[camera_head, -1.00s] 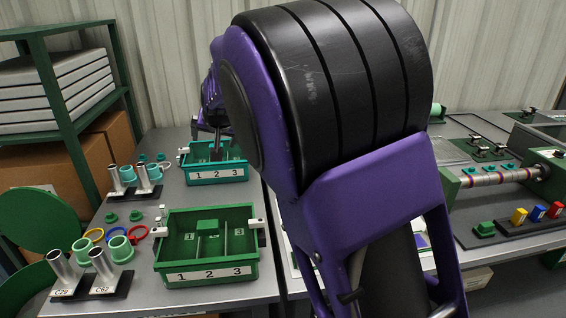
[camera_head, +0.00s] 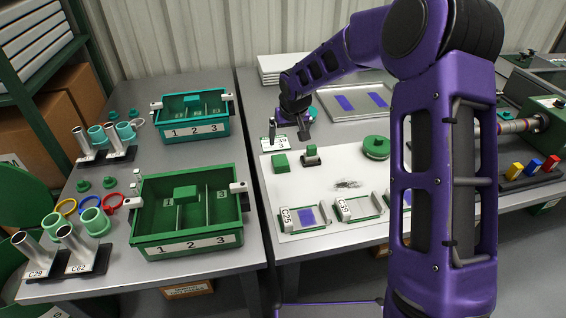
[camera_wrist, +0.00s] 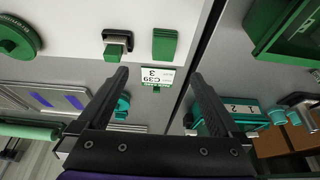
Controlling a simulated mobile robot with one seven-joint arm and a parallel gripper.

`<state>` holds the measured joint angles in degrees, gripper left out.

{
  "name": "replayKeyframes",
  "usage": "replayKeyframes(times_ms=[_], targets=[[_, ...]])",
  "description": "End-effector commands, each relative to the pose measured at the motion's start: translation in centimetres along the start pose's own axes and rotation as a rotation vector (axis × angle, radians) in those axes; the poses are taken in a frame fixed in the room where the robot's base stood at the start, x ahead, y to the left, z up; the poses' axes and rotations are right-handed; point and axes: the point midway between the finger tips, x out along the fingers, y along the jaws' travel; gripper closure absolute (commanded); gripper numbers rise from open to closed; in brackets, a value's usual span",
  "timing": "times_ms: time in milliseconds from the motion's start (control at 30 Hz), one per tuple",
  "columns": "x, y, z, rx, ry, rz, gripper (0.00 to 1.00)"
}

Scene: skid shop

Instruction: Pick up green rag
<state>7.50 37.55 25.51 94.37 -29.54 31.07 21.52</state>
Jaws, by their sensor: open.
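A small green folded block that looks like the green rag (camera_head: 280,162) lies on the white mat near its left back corner. It also shows in the wrist view as a green rectangle (camera_wrist: 165,44), just beyond the fingertips. My gripper (camera_head: 290,135) is above the back left of the mat, behind the rag and apart from it. In the wrist view my gripper (camera_wrist: 160,76) has its two fingers spread wide, with nothing between them touching. A second green block (camera_head: 185,193) sits in the green bin, and I cannot tell if it is cloth.
The green bin (camera_head: 190,238) and teal bin (camera_head: 193,129) stand on the left table, across a gap.

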Motion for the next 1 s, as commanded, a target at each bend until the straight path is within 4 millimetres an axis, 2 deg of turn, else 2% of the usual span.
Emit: replayKeyframes(times_ms=[33, 100, 333, 433, 667, 900, 1000], targets=[[1.5, -0.1, 0.1, 0.001, -0.003, -0.002, 0.0], [3.1, -0.2, 0.1, 0.0, -0.002, -0.003, 0.0], [7.7, -0.1, 0.0, 0.001, -0.001, -0.002, 0.0], [8.9, -0.1, 0.0, 0.001, 0.0, -0.001, 0.0], [10.4, -0.3, -0.1, 0.001, 0.0, -0.002, 0.0], [13.8, -0.8, -0.4, 0.002, 0.0, -0.001, 0.0], [14.6, -0.8, -0.4, 0.001, 0.001, -0.001, 0.0]])
